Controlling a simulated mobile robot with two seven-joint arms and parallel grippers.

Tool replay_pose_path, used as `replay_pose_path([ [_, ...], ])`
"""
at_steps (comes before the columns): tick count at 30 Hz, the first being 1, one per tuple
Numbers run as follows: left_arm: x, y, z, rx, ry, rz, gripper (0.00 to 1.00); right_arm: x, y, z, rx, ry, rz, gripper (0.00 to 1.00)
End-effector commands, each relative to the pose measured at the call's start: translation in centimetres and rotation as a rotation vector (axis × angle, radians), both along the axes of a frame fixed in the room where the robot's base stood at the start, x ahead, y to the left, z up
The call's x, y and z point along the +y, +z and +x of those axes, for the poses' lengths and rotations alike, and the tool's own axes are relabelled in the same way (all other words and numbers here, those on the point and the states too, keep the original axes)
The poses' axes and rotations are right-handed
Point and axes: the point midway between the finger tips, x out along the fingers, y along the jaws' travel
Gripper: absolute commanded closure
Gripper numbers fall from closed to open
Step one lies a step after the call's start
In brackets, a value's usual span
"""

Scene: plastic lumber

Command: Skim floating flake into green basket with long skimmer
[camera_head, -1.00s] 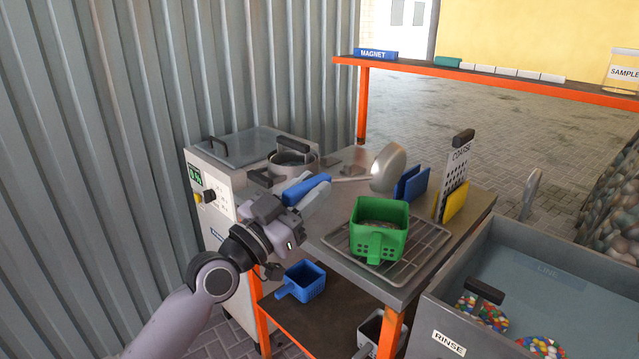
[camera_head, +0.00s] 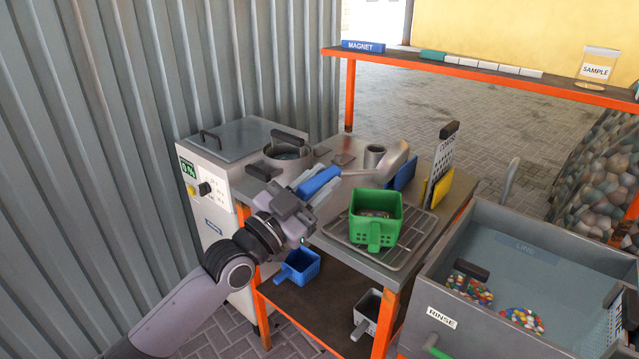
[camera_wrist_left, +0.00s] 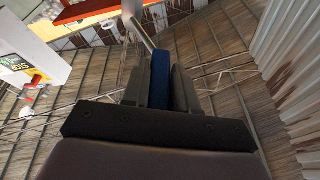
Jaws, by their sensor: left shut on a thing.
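My left gripper (camera_head: 318,188) is shut on the blue handle of the long skimmer (camera_head: 388,160). The skimmer's metal head is raised over the back of the bench, behind the green basket. Its blue handle also shows between the fingers in the left wrist view (camera_wrist_left: 160,78), with the rod running up from it. The green basket (camera_head: 376,236) stands on a wire rack, with some greyish contents inside. Multicoloured flake (camera_head: 522,319) lies in a patch in the water of the rinse tank (camera_head: 450,312). A second patch (camera_head: 474,288) is partly under a dark-handled thing. My right gripper is out of view.
A pot (camera_head: 288,160) stands behind my left gripper. A perforated upright plate (camera_head: 442,165), blue and yellow boards stand right of the skimmer. A blue scoop (camera_head: 298,268) is on the lower shelf. An orange-edged shelf (camera_head: 480,70) runs behind.

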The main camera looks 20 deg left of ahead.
Motion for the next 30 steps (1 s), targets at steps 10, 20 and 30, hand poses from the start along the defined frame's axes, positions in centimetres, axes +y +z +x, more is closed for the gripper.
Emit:
replay_pose_path([
  [10, -3.1, 4.8, -1.1, -0.201, -0.001, 0.568, 1.0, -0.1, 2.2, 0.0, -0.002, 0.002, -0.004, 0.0],
  [20, -5.3, 6.4, -1.8, -0.351, 0.002, 1.0, 1.0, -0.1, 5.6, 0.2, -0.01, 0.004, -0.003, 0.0],
  [30, -6.2, 7.0, -2.1, -0.405, 0.001, 1.171, 1.0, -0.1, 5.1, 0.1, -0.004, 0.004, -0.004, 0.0],
])
